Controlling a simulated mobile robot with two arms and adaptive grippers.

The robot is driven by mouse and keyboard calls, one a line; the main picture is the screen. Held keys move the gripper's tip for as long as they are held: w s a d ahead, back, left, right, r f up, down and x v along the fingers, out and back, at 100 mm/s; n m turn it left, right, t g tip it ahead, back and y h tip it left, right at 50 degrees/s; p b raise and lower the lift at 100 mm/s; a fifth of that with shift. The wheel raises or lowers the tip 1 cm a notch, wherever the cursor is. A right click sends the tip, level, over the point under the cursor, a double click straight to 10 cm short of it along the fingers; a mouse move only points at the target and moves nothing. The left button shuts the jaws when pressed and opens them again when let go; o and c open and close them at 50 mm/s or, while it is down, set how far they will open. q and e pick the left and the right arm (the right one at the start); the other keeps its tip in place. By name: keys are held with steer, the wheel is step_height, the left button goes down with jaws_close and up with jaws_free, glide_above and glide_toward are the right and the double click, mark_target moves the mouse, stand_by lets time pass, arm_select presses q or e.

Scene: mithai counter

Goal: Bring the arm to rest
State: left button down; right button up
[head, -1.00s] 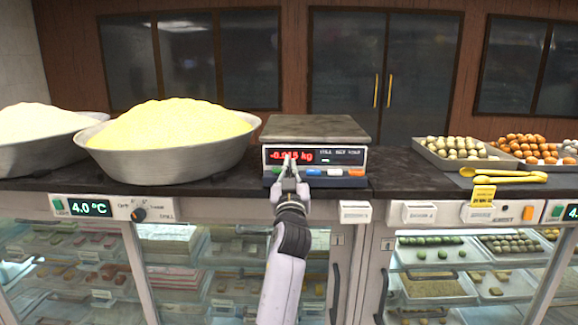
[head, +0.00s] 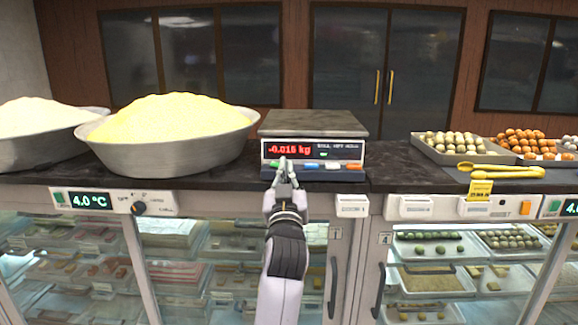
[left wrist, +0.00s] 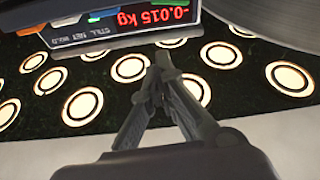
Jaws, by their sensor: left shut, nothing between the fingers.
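My left gripper (head: 285,163) is shut and empty in the head view, in front of the lower left part of the scale (head: 314,125). The scale has a bare metal top and a red display reading -0.015 kg. In the left wrist view the shut fingertips (left wrist: 160,62) point toward the scale's front (left wrist: 115,28), apart from it in that picture. Whether a fingertip touches a button is hard to tell in the head view. My right gripper is not in view.
A metal bowl of yellow powder (head: 165,155) stands left of the scale, with a bowl of white powder (head: 30,155) beyond it. Trays of round sweets (head: 455,165) and yellow tongs (head: 500,172) lie at right. The dark counter (head: 395,180) is clear just right of the scale.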

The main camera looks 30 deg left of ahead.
arm_select(q)
steer(key=shift+s+d, duration=0.3)
steer(key=shift+s, duration=0.05)
steer(key=shift+f, duration=0.1)
